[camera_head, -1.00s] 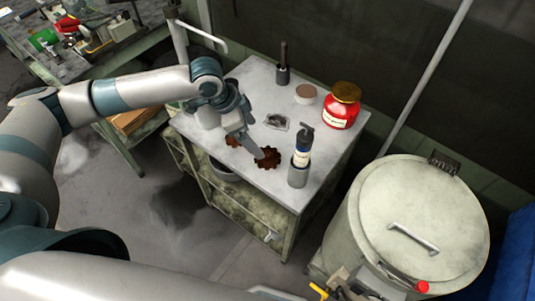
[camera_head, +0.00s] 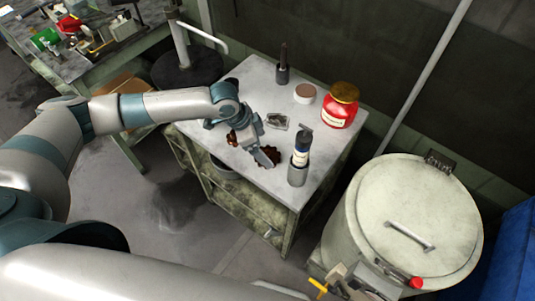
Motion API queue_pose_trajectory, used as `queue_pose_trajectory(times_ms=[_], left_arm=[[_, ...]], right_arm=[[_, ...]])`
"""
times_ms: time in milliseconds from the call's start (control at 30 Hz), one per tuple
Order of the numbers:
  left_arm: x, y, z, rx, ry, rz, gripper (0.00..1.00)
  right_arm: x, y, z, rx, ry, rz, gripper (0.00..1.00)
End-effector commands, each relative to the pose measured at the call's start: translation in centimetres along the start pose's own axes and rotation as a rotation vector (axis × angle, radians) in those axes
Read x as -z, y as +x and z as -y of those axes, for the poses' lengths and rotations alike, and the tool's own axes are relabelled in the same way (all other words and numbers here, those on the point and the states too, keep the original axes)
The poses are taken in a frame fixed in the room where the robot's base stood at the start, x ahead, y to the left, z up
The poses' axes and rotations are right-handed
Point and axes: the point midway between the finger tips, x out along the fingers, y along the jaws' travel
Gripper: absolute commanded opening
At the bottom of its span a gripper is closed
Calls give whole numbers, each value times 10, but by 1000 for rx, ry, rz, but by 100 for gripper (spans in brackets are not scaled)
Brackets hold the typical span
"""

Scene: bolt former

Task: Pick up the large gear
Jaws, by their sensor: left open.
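The large gear (camera_head: 271,157) is a rusty brown toothed disc lying flat on the table top. A smaller rusty gear (camera_head: 232,138) lies to its left, partly hidden by my left gripper. My left gripper (camera_head: 265,157) is open, its fingertips low over the left side of the large gear and covering part of it. I cannot tell whether the fingers touch the gear. My right gripper does not show clearly.
The grey table (camera_head: 262,82) also holds a dark bottle (camera_head: 301,148) in a cup just right of the large gear. A small clear packet (camera_head: 277,122), a round tin (camera_head: 305,94), a red jar (camera_head: 340,106) and a holder (camera_head: 283,73) stand behind. A large lidded drum (camera_head: 400,215) is at right.

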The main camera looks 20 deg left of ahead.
Motion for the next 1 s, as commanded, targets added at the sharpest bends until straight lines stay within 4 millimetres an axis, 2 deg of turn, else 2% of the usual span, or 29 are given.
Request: queue_pose_trajectory(times_ms=[33, 133, 333, 833, 867, 1000], left_arm=[[2, 3, -2, -3, 0, 0, 89], [3, 15, -4, -3, 0, 1, 89], [2, 36, -4, -2, -2, 1, 89], [1, 38, -3, -1, -1, 0, 89], [1, 38, -3, -1, -1, 0, 87], [1, 38, -3, -1, -1, 0, 53]], right_arm=[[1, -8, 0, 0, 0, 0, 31], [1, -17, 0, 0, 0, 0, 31], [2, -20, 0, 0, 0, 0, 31], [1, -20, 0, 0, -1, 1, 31], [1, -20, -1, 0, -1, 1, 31], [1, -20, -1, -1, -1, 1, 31]])
